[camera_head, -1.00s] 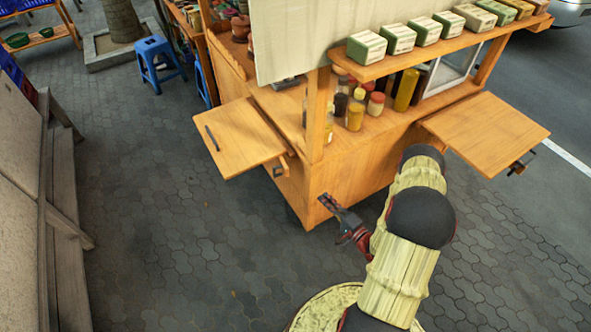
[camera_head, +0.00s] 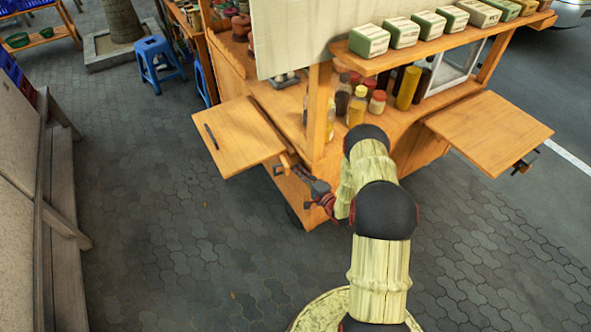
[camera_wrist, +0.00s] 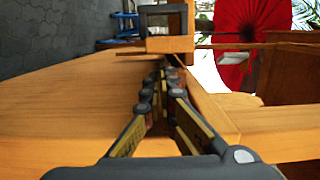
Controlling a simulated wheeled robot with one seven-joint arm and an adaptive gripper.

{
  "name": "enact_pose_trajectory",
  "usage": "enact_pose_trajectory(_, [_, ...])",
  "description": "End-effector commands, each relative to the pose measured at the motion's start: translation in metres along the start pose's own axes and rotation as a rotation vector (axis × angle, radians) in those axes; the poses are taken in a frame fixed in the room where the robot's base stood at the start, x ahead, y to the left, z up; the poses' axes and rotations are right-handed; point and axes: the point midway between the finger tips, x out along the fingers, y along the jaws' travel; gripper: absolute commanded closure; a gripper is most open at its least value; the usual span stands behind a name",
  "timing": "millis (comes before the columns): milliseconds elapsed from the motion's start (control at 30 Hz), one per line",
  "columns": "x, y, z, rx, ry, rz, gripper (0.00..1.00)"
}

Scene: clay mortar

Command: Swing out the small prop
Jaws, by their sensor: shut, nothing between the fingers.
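The small prop (camera_head: 286,161) is a short wooden piece beside the cart, just under the right edge of the left fold-out leaf (camera_head: 235,138). A dark fitting shows close to it. My gripper (camera_head: 297,170) is at the cart's near left corner, its fingertips close to the prop, empty. In the wrist view, my gripper (camera_wrist: 165,72) is shut, with its fingertips just below a wooden block (camera_wrist: 170,45) that has a dark bracket-like handle behind it. I cannot tell whether the fingertips touch it. The leaf looks raised and level.
The cart counter (camera_head: 395,130) holds several bottles and jars. A shelf above carries several green-and-white boxes (camera_head: 369,40). A second leaf (camera_head: 490,132) stands out at the right. A blue stool (camera_head: 158,60) is at the back left.

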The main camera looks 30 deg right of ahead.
Motion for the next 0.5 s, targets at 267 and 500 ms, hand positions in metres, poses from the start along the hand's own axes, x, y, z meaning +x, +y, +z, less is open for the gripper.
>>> enact_pose_trajectory(267, [0.017,0.0,0.0,0.0,0.0,0.0,1.0])
enact_pose_trajectory(500, [0.017,0.0,0.0,0.0,0.001,0.0,1.0])
